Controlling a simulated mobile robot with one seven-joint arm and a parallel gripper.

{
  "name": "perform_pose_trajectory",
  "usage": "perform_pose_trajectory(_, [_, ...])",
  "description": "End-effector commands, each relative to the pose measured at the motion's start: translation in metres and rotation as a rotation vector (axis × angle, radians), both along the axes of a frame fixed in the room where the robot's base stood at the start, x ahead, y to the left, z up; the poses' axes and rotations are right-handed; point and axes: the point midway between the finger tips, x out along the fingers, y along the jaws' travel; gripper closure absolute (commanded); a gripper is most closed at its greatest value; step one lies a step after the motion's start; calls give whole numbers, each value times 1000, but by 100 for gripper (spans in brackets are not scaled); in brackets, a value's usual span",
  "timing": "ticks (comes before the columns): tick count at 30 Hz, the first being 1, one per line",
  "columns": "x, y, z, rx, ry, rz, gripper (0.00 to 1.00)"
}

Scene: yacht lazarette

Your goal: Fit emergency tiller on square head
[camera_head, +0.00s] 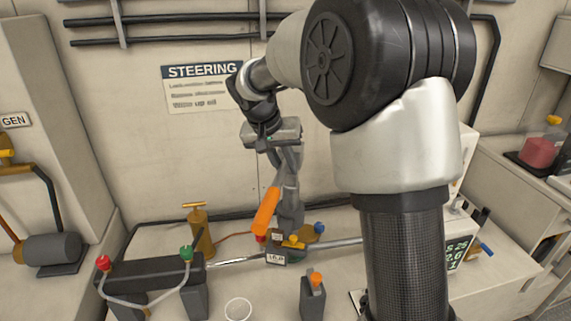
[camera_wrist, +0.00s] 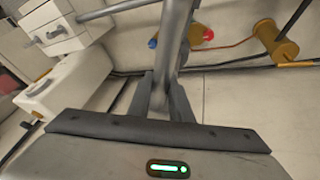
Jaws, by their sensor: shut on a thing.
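My gripper (camera_head: 286,165) points down above the bench in the head view. It is shut on a grey metal bar, which I take to be the emergency tiller (camera_wrist: 174,40); in the wrist view the bar runs up and away between the fingers (camera_wrist: 165,100). An orange sleeve or grip (camera_head: 266,210) slants down beside the grey metal in the head view; I cannot tell if it belongs to the tiller. A thicker grey part (camera_head: 290,208) stands below the gripper. The square head is not clearly visible, and I cannot tell whether the tiller touches it.
A brass pump (camera_head: 199,230) stands left. A dark bracket (camera_head: 150,270) with red and green knobs is front left. A small grey box (camera_head: 313,297) stands in front. A white ring (camera_head: 238,309) lies nearby.

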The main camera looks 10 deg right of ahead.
Motion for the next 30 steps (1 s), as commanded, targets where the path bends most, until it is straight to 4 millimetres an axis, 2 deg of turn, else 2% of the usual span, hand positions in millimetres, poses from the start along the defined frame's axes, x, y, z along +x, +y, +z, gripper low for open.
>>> perform_pose_trajectory(6, [1,0,-11,0,-4,0,100])
perform_pose_trajectory(30, [1,-1,-16,0,-4,0,100])
